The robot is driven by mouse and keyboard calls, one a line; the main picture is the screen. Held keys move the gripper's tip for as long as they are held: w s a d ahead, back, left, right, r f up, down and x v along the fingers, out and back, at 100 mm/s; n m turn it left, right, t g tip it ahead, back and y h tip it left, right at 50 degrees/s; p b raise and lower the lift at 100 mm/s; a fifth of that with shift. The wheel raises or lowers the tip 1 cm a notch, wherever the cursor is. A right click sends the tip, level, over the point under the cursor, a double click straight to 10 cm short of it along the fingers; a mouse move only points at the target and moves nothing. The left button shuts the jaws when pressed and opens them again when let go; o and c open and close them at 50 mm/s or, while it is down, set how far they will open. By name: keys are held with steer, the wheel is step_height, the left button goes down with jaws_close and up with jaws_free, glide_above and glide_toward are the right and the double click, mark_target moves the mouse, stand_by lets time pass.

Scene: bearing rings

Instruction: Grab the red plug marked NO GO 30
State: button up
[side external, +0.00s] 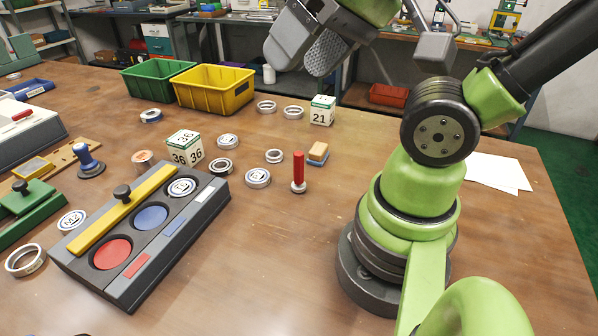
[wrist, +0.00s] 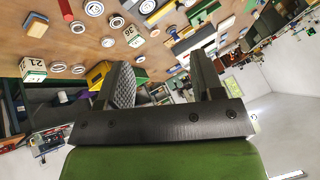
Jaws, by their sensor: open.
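A red plug (side external: 298,168) stands upright on the wooden table, with a red handle on a round metal foot. Its marking is too small to read. It also shows at the top left of the wrist view (wrist: 66,8), partly cut off by the frame edge. My gripper (side external: 307,47) is open and empty, high above the table and well up from the plug. Its two fingers also show in the wrist view (wrist: 163,78), apart with nothing between them.
A sponge-like block (side external: 318,152) stands close beside the plug, and a ring (side external: 258,178) lies to its left. A dark tray (side external: 140,240) with coloured wells, a cube marked 36 (side external: 185,148), a cube marked 21 (side external: 322,110) and a yellow bin (side external: 214,88) are around. The table's front is clear.

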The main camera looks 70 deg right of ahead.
steer(key=shift+c, duration=1)
steer(key=n+g+h, duration=0.2)
steer(key=n+g, duration=0.3)
steer(key=g, duration=0.2)
glide_above(299, 154)
steer(key=f, duration=1.7)
steer(key=shift+w+a, duration=0.2)
step_height(299, 154, down, 4)
steer(key=shift+d+f, duration=0.1)
steer(key=shift+s+d+f, duration=0.1)
steer(key=shift+f, duration=1.4)
steer(key=shift+s+d+f, duration=0.1)
steer(key=shift+f, duration=1.35)
